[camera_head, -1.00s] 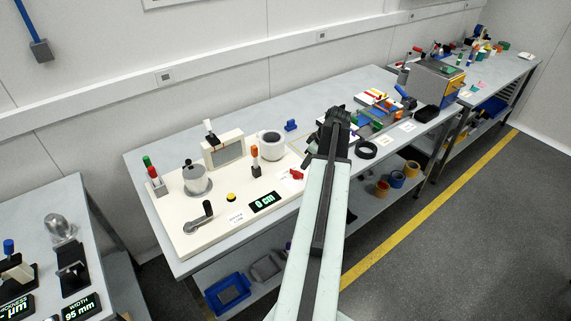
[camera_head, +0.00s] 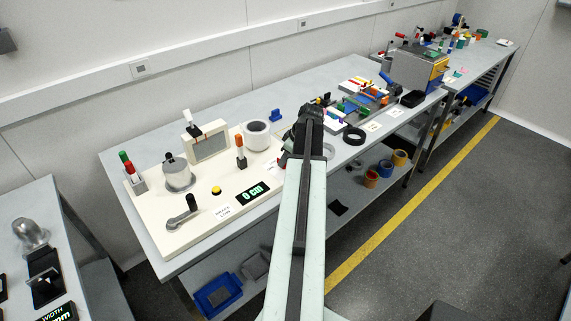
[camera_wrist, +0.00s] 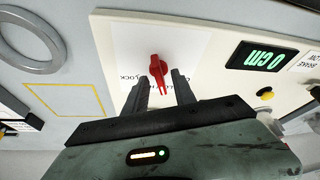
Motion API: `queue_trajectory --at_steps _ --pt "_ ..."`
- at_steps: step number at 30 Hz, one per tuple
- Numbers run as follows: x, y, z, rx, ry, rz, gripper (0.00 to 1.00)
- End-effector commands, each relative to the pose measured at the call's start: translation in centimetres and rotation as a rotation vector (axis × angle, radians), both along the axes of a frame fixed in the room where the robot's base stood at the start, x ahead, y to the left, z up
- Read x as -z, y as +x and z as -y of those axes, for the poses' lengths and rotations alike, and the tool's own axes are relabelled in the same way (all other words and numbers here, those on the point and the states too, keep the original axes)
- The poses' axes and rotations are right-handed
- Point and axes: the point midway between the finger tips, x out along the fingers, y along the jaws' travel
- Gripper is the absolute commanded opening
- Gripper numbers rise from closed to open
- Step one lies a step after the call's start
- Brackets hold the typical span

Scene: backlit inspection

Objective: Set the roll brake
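A red knob (camera_wrist: 158,68) stands on a white printed label on the cream panel (camera_wrist: 210,85); the label's text is only partly readable, ending in "LOCK". My gripper (camera_wrist: 160,85) is open, its two dark fingers pointing at the knob, one to each side just short of it. I cannot tell whether they touch it. In the head view my gripper (camera_head: 305,125) is over the panel's right end, and my arm hides most of the knob's area. A grey crank with a black handle (camera_head: 183,212) and an orange-topped lever (camera_head: 240,150) stand on the panel.
The bench's right part holds several tools and a black ring (camera_head: 354,135).

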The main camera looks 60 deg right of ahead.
Motion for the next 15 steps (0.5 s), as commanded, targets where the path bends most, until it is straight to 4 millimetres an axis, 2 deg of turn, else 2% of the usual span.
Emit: queue_trajectory --at_steps 4,7,8,15 --pt "-0.17 -0.01 0.00 0.000 0.000 0.000 0.32" --pt "-0.18 -0.01 0.00 0.000 0.000 0.000 0.04" --pt "-0.18 -0.01 0.00 0.000 0.000 0.000 0.00" --pt "-0.18 -0.02 -0.02 0.004 0.000 0.000 0.00"
